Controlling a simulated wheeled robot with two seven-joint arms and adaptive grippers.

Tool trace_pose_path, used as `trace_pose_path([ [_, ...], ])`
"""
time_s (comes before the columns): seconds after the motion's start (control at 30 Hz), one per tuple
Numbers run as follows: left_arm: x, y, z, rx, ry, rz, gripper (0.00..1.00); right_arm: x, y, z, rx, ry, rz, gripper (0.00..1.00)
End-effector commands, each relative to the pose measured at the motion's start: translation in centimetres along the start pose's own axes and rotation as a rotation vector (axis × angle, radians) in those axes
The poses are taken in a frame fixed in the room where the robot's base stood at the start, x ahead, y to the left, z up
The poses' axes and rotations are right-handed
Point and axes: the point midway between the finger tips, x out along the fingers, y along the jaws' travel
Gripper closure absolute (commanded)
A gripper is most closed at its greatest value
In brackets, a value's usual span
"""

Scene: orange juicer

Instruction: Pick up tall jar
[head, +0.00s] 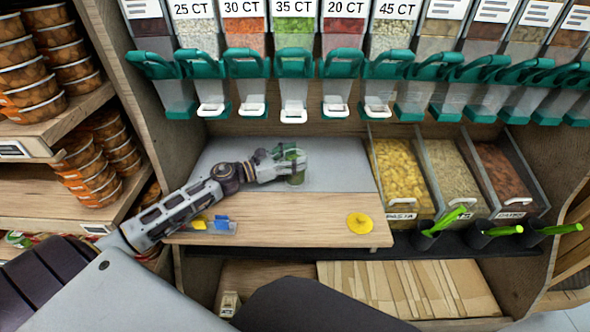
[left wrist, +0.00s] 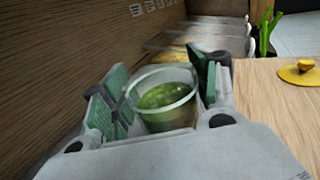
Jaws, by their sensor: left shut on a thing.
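The tall jar (left wrist: 166,98) is a clear round container with green contents, seen from above in the left wrist view. It stands between the green-padded fingers of my left gripper (left wrist: 160,92), which is shut on it. In the head view the jar (head: 296,178) shows as a small green shape at the tip of my left gripper (head: 288,163), over the grey surface at the back of the wooden counter (head: 290,222). I cannot tell whether its base touches that surface. The fingers hide part of its sides. My right gripper is not in view.
A yellow lid (head: 360,223) lies on the counter's right part. Blue and yellow items sit in a clear holder (head: 208,226) at the left. Bins of pasta (head: 402,178) and other goods stand right. Dispensers with green handles (head: 293,64) hang above. The counter's middle is clear.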

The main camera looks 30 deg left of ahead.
Motion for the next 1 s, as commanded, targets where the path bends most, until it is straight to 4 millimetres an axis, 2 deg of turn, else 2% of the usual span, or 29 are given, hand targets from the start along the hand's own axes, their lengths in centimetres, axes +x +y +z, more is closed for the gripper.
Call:
trace_pose_path([
  [0.03, 0.0, 0.0, 0.0, 0.000, 0.000, 0.000, 0.82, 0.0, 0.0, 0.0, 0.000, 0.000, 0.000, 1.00],
  [0.17, 0.0, 0.0, 0.0, 0.000, 0.000, 0.000, 0.99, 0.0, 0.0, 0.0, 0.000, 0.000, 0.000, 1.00],
  [0.2, 0.0, 0.0, 0.1, 0.001, -0.002, 0.000, 1.00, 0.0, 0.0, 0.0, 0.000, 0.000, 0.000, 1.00],
  [0.57, 0.0, 0.0, 0.5, 0.002, -0.002, 0.000, 1.00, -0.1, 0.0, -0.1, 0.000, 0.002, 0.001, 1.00],
  [0.77, 0.0, 0.0, 1.9, 0.003, -0.003, 0.000, 1.00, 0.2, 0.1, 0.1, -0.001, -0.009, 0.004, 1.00],
  [0.93, 0.0, 0.0, 3.8, 0.004, -0.002, -0.001, 1.00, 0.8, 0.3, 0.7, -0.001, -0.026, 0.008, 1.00],
  [1.0, -0.3, 0.0, 3.7, 0.000, -0.001, 0.000, 1.00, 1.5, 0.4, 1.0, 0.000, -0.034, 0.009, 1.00],
])
